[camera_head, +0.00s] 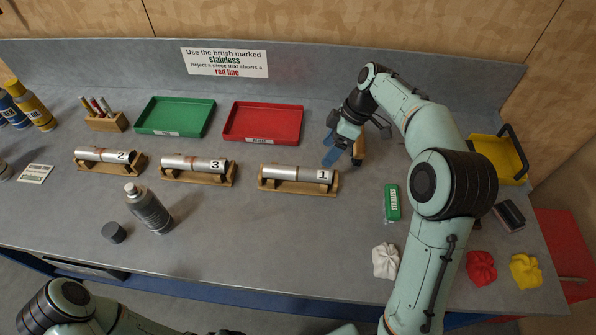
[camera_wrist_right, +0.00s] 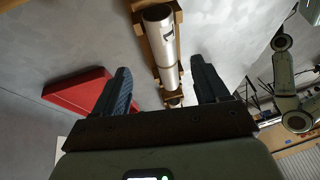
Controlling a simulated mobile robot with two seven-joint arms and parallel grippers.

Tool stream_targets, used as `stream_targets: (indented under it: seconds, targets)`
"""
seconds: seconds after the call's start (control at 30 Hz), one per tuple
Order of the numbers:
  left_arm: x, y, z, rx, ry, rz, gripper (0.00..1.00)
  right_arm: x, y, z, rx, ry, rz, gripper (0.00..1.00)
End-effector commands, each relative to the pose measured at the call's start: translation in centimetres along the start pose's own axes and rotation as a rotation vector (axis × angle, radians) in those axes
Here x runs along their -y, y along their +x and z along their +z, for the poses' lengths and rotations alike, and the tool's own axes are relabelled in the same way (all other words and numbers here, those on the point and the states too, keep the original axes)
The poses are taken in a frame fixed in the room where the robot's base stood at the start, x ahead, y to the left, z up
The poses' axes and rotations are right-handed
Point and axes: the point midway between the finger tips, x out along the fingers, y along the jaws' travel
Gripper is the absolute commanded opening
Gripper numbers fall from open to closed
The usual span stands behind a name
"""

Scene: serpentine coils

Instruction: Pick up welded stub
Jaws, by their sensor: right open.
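Three silver welded stubs lie in wooden cradles: stub 2 (camera_head: 104,155) at left, stub 3 (camera_head: 192,163) in the middle, stub 1 (camera_head: 296,173) at right. My right gripper (camera_head: 344,154) is open and empty, just behind and right of the right end of stub 1. In the right wrist view, stub 1 (camera_wrist_right: 162,45) lies ahead, roughly in line with the gap between the open fingers (camera_wrist_right: 161,82), apart from them. My left gripper is out of view; only part of the left arm shows at the bottom left.
A green tray (camera_head: 175,117) and a red tray (camera_head: 263,122) stand behind the stubs. A bottle (camera_head: 148,208) and dark cap (camera_head: 114,233) stand in front. A green item (camera_head: 391,202) and crumpled cloths (camera_head: 385,261) lie at right. The front middle is clear.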

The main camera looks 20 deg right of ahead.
Motion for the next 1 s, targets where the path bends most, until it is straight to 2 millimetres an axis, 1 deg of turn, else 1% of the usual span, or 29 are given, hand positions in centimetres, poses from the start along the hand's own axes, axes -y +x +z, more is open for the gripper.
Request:
stream_targets:
  seconds: [0.03, 0.1, 0.2, 0.37, 0.43, 0.6, 0.7, 0.8, 1.0]
  targets:
    - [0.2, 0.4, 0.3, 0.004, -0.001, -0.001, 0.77, 0.1, 1.4, 0.1, 0.002, 0.000, -0.006, 0.74]
    - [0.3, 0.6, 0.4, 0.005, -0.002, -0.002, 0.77, 0.1, 2.5, 0.1, 0.001, 0.000, -0.004, 0.74]
    - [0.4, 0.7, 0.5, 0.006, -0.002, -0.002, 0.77, 0.1, 3.8, 0.0, 0.000, 0.000, -0.002, 0.74]
    - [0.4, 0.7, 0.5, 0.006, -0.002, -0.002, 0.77, 0.1, 4.7, -0.1, 0.000, -0.001, -0.001, 0.74]
    - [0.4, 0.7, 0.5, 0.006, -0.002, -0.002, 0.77, 0.3, 5.4, -0.1, 0.000, -0.001, -0.003, 0.74]
    - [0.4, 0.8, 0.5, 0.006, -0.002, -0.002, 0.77, 0.7, 8.0, -0.2, 0.001, 0.000, -0.003, 0.74]
    - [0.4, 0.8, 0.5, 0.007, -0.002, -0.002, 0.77, 0.7, 9.1, -0.2, 0.000, 0.000, -0.002, 0.74]
    - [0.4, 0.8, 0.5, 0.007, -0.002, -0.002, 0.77, 0.6, 9.6, -0.2, 0.000, 0.000, 0.000, 0.74]
    - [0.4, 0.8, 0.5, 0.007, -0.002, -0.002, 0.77, 0.6, 9.6, -0.2, -0.001, 0.000, 0.001, 0.74]
